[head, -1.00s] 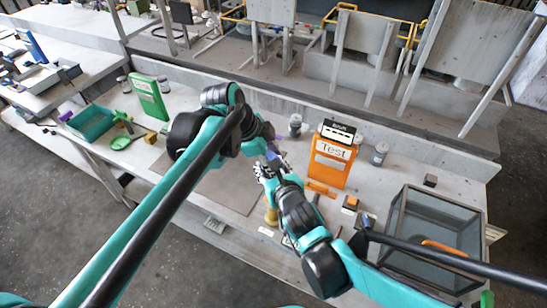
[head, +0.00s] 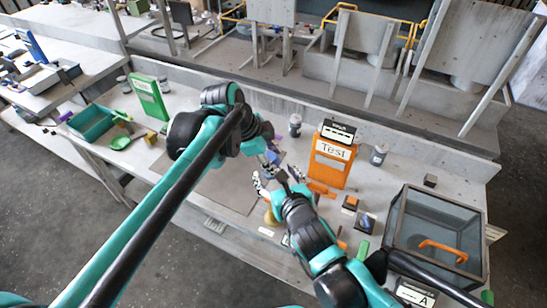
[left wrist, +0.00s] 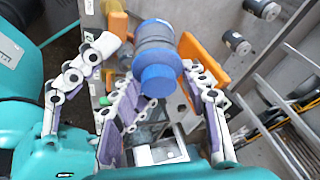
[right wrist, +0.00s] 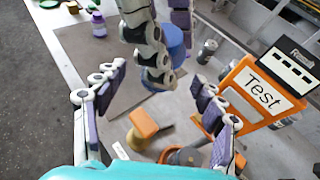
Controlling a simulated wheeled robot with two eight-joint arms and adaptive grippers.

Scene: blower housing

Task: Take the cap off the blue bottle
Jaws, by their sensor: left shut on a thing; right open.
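The blue bottle (left wrist: 155,38) is in my left gripper (left wrist: 160,92), whose white and purple fingers lie on either side of it. In the left wrist view a round bright blue end (left wrist: 160,78) faces the camera, with a darker grey-blue body beyond. The bottle also shows in the right wrist view (right wrist: 173,42), partly hidden by my left fingers. It is held above the table. I cannot tell the cap apart from the body with certainty. My right gripper (right wrist: 158,103) is open and empty, just short of the bottle. In the head view the left gripper (head: 273,160) hides most of the bottle.
An orange Test box (head: 330,160) stands behind and right of my grippers. A grey glass-sided bin (head: 400,225) is at the right. An orange-topped object (right wrist: 145,123) stands below my right gripper. A purple-topped bottle (right wrist: 97,24) and a green binder (head: 150,95) stand farther left.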

